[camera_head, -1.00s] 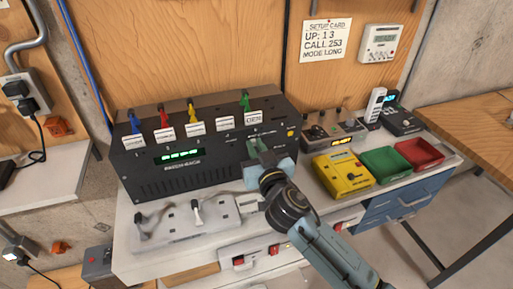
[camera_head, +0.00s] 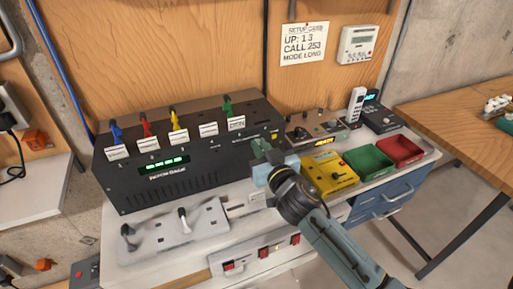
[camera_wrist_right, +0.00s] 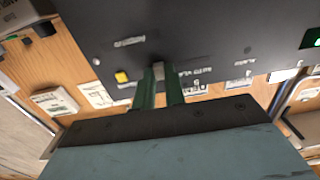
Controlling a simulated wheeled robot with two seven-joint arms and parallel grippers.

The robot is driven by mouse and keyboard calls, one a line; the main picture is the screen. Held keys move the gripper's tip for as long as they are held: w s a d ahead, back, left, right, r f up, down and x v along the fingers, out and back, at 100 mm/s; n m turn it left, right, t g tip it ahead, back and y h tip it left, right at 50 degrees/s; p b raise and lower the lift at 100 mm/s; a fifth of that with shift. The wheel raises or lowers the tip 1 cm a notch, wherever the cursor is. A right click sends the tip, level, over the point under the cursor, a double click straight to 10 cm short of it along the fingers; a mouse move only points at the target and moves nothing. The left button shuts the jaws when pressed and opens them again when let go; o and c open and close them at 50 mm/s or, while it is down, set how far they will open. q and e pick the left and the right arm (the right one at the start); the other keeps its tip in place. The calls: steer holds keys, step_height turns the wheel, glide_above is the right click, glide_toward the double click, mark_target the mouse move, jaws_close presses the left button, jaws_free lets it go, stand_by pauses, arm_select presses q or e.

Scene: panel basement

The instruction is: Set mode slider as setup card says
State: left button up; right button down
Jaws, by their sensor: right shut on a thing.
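The setup card (camera_head: 303,44) on the wooden wall reads "UP: 1 3", "CALL 253", "MODE LONG". The black panel box (camera_head: 150,190) stands on the bench. My right gripper (camera_head: 262,148) is at the right part of its front, just left of a yellow button (camera_head: 275,136). In the right wrist view its two green fingers (camera_wrist_right: 160,85) are shut on the small grey knob of the mode slider (camera_wrist_right: 158,67). The fingers hide most of the slider, and its position marks are too blurred to read. My left gripper is not in view.
Blue, red, yellow and green levers top the box, with a lit green display (camera_head: 164,163) below. A yellow device (camera_head: 330,177), green tray (camera_head: 369,160) and red tray (camera_head: 401,149) stand to the right. A grey plate with switches (camera_head: 172,232) lies in front.

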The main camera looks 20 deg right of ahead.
steer(key=c, duration=1.4)
jaws_free()
steer(key=shift+d, duration=0.3)
steer(key=shift+c, duration=0.2)
steer(key=shift+a, duration=0.1)
steer(key=shift+s, duration=0.25)
steer(key=s+b, duration=0.1)
steer(key=s, duration=1.2)
steer(key=shift+d, duration=0.25)
